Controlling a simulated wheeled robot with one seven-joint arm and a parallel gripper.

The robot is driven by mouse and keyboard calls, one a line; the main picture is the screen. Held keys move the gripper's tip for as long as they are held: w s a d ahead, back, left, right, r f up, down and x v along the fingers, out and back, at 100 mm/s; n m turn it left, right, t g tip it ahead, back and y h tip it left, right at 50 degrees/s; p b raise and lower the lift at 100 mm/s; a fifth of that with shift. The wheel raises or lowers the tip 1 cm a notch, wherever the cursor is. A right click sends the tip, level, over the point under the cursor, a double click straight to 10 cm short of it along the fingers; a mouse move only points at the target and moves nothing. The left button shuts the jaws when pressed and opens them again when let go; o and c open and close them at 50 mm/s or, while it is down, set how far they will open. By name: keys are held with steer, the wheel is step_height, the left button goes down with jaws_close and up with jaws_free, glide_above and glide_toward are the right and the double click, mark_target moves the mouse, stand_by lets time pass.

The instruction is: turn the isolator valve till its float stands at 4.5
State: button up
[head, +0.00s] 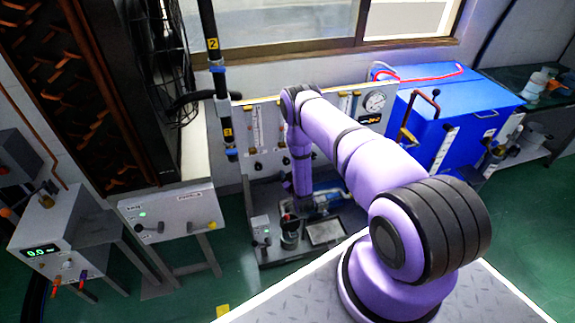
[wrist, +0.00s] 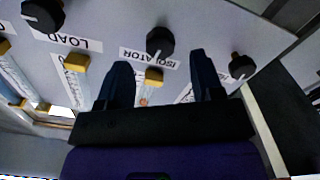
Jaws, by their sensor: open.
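The black isolator knob (wrist: 160,40) is on the grey panel in the wrist view, with the white ISOLATOR label (wrist: 133,53) beside it. My gripper (wrist: 160,60) is open, its two dark fingers pointing at the panel on either side of the label and a yellow tube fitting (wrist: 154,75). The knob shows just beyond the fingertips; I cannot tell whether they touch anything. An orange float (wrist: 143,102) shows in the tube between the fingers, but its scale is not readable. In the head view my arm hides the gripper and the isolator knob.
Another black knob (wrist: 242,66) sits right of my fingers. The LOAD label (wrist: 68,40) and a further knob (wrist: 44,14) are at left. In the head view, a round gauge (head: 375,102) is on the panel, and a blue tank (head: 450,115) stands to its right.

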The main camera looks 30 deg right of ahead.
steer(key=v, duration=0.4)
steer(key=shift+s+a, duration=0.1)
steer(key=shift+s, duration=0.25)
